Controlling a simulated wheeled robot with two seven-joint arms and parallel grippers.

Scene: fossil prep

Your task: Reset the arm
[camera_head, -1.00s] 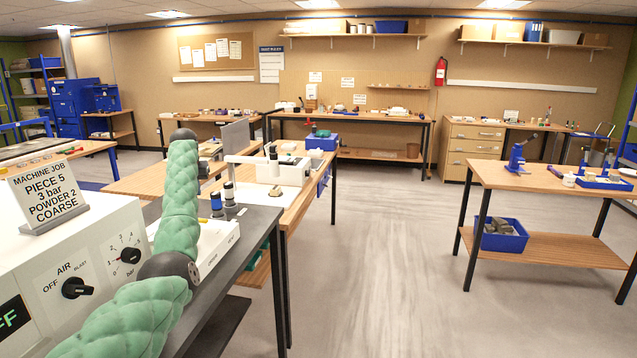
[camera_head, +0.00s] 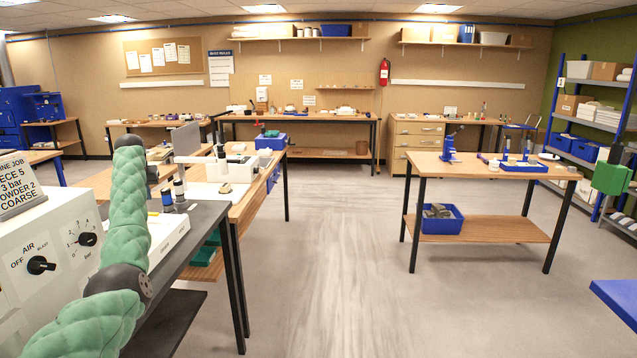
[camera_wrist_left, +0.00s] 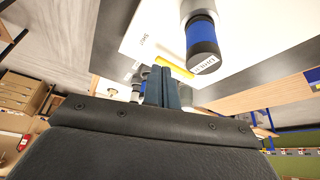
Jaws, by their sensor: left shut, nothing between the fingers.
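My left arm (camera_head: 128,210) comes in from the lower left of the head view, green and padded, and bends upward in front of the bench with the white machine. Its gripper is hidden from the head view or cannot be made out there. In the left wrist view the left gripper (camera_wrist_left: 168,86) has its two dark fingers together with nothing between them. A bottle with a blue band (camera_wrist_left: 202,40) is close beyond the fingertips, apart from them as far as I can tell. That view looks upside down. My right gripper is in neither view.
The white machine (camera_head: 60,245) with dials and a job sign (camera_head: 15,185) is at the left. Small bottles (camera_head: 178,192) stand on the dark bench by my arm. A wooden table (camera_head: 490,168) stands at the right. The middle floor (camera_head: 320,250) is clear.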

